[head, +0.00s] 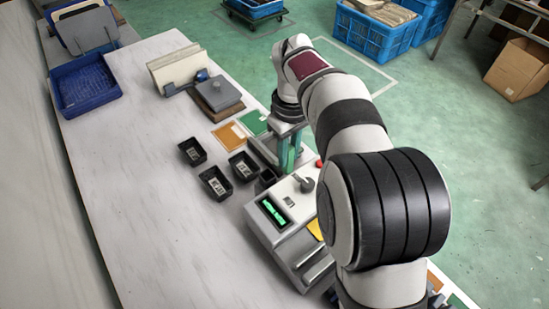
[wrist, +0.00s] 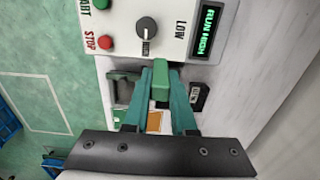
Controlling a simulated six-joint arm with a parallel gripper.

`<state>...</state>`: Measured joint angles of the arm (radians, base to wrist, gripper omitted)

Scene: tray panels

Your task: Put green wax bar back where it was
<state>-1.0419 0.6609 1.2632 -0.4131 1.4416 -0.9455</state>
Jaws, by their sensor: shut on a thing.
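The green wax bar (wrist: 160,82) is held upright between the two teal fingers of my gripper (wrist: 161,98) in the wrist view. In the head view my gripper (head: 288,158) points down beside the control box, its fingers close around the bar (head: 292,157). A black tray (head: 267,178) lies partly hidden just left of the fingers. I cannot tell whether the bar touches anything below.
The control box (head: 293,203) stands beside the gripper, with a knob (wrist: 147,28) and a lit display reading RUN HIGH (wrist: 208,32). More black trays (head: 192,151) (head: 243,166) (head: 215,183) lie on the table. Orange (head: 231,134) and green (head: 254,122) cards lie behind.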

